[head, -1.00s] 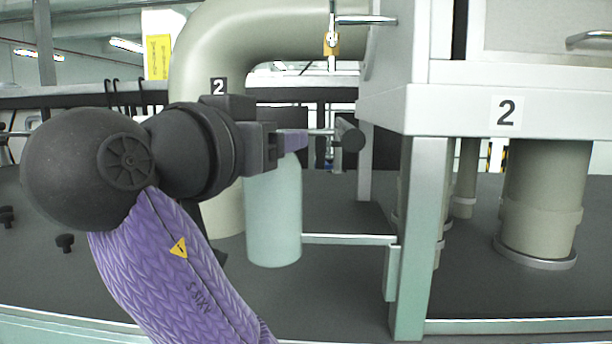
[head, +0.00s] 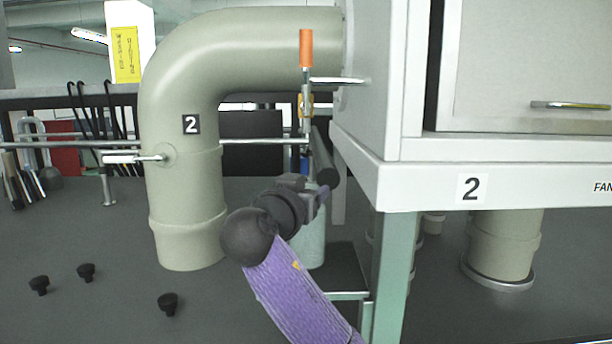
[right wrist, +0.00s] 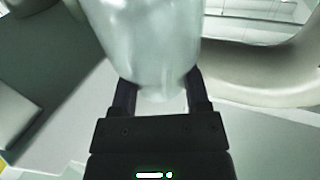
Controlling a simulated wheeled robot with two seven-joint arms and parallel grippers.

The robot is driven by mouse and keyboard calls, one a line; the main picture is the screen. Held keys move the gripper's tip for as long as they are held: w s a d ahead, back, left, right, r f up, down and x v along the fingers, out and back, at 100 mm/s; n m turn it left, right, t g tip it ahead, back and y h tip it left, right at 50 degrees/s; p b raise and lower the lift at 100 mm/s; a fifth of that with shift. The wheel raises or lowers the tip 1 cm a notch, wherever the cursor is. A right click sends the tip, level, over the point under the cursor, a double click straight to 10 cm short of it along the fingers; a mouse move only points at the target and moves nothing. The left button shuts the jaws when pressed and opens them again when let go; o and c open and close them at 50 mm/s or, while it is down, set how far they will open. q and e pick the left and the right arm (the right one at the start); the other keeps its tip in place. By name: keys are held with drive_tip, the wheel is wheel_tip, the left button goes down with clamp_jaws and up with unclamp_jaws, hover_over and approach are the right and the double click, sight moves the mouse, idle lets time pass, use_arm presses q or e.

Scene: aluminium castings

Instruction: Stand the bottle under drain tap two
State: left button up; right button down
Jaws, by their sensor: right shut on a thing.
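My right gripper (head: 318,192) is shut on the pale green bottle (head: 312,247), near its top, and holds it upright. The arm and gripper hide part of the bottle in the head view. In the right wrist view the bottle (right wrist: 145,45) sits between the two dark fingers. A valve with an orange handle (head: 306,48) and a brass part (head: 306,105) stands above and behind the gripper. I cannot tell whether this is drain tap two, nor whether the bottle is under an outlet or touches the surface below. My left gripper is not in view.
A thick beige pipe (head: 185,190) labelled 2 stands left of the bottle. A white cabinet (head: 380,175), also labelled 2, and its green-grey leg (head: 388,275) stand close on the right. Several black knobs (head: 168,304) lie on the dark surface at left.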

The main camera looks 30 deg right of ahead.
drive_tip(key=shift+f, duration=0.2)
drive_tip(key=shift+c, duration=0.3)
unclamp_jaws()
drive_tip(key=shift+r, duration=0.1)
drive_tip(key=b+v, duration=0.6)
drive_tip(key=v, duration=0.6)
